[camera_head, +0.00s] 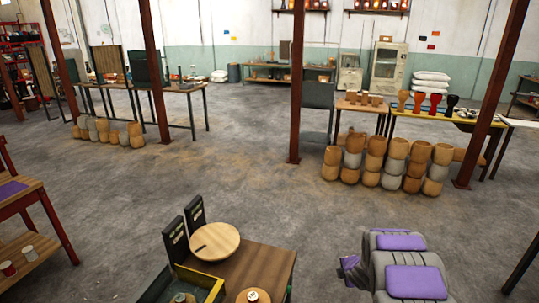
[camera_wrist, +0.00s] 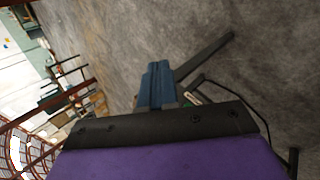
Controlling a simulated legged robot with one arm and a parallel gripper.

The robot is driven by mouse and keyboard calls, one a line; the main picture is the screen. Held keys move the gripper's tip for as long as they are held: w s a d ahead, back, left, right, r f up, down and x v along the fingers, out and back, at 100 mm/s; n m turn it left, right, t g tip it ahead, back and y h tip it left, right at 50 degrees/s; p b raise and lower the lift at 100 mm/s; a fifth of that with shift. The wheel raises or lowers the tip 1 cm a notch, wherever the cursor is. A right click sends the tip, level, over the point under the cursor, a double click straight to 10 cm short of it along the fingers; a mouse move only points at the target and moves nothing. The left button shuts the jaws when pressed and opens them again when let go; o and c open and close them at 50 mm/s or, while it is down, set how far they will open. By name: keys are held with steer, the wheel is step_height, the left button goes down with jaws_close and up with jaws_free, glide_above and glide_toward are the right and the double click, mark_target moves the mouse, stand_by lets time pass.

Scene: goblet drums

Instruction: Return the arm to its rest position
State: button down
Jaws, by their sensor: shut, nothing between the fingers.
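My arm, grey with purple panels, is folded low at the bottom right of the head view. My gripper (camera_head: 350,269) is the small dark and purple end on its left side, partly hidden by the arm. It is shut and holds nothing. It hangs to the right of a wooden table (camera_head: 262,262), with a gap of floor between them. In the wrist view, a purple surface with a dark bolted edge fills the bottom. Beyond it are a blue upright piece (camera_wrist: 157,84) and a dark leg above the grey floor.
The table holds a round wooden board (camera_head: 214,241) and dark upright panels (camera_head: 176,240). Stacked drum shells (camera_head: 388,162) stand by a post (camera_head: 297,85) and a bench at the right. More shells (camera_head: 107,132) stand at the left. The floor (camera_head: 330,220) between is clear.

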steer(key=s+d+r+m+g+h, duration=0.2)
steer(key=s+r+m+g+h, duration=0.2)
steer(key=s+r+m, duration=0.95)
steer(key=s+a+r+m+g+y, duration=0.1)
steer(key=s+a+r, duration=0.3)
steer(key=s, duration=0.8)
steer(key=s+a+r+m+g+y, duration=0.1)
steer(key=s+a+r+m+g, duration=0.2)
steer(key=s, duration=1)
steer(key=s+a+r+m+g+y, duration=0.1)
steer(key=s+a+r, duration=0.5)
steer(key=s, duration=0.7)
steer(key=shift+s+a+m+g+y, duration=0.25)
steer(key=shift+a+m+g, duration=0.4)
steer(key=shift+a, duration=0.5)
steer(key=shift+w, duration=0.1)
